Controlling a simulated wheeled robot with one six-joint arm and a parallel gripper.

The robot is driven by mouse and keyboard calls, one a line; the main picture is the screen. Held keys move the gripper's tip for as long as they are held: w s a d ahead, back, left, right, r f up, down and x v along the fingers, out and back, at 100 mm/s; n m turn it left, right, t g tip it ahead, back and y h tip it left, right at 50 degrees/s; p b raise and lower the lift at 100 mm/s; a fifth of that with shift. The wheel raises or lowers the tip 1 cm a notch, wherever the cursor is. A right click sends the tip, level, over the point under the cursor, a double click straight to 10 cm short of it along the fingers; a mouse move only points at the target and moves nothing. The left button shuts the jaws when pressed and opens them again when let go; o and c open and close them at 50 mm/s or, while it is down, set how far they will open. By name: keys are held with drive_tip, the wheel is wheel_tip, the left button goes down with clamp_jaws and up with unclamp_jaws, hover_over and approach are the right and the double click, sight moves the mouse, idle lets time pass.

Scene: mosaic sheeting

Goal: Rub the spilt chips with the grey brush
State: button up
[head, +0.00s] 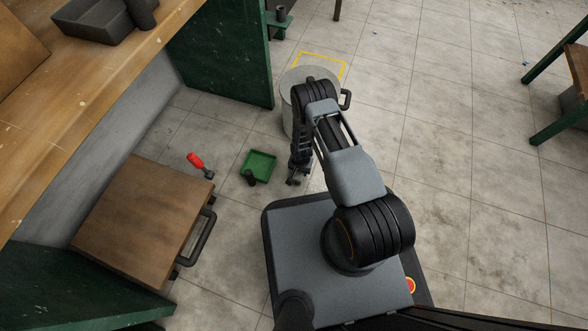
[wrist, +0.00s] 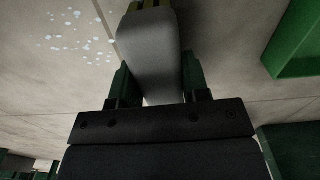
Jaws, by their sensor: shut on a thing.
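My gripper (head: 295,179) points down near the floor in the head view. In the wrist view its two green fingers (wrist: 156,80) are shut on the grey brush (wrist: 150,45), with a finger on each side of its pale grey body. A bit of yellowish brush end shows at the top edge of that view. The spilt chips (wrist: 78,38) are small white flecks scattered on the floor, left of the brush and apart from it.
A green dustpan (head: 260,165) lies left of my gripper and also shows in the wrist view (wrist: 292,48). A red-handled tool (head: 196,161) lies farther left, near a wooden-topped cart (head: 140,210). A grey drum (head: 297,76) stands behind my arm.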

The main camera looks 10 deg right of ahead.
wheel_tip(320, 180, up, 2)
drive_tip(key=shift+w+a+r+p, duration=0.15)
drive_tip(key=shift+r+p, duration=0.05)
drive_tip(key=shift+p, duration=0.45)
drive_tip(key=shift+r+p, duration=2.05)
drive_tip(key=shift+r, duration=0.8)
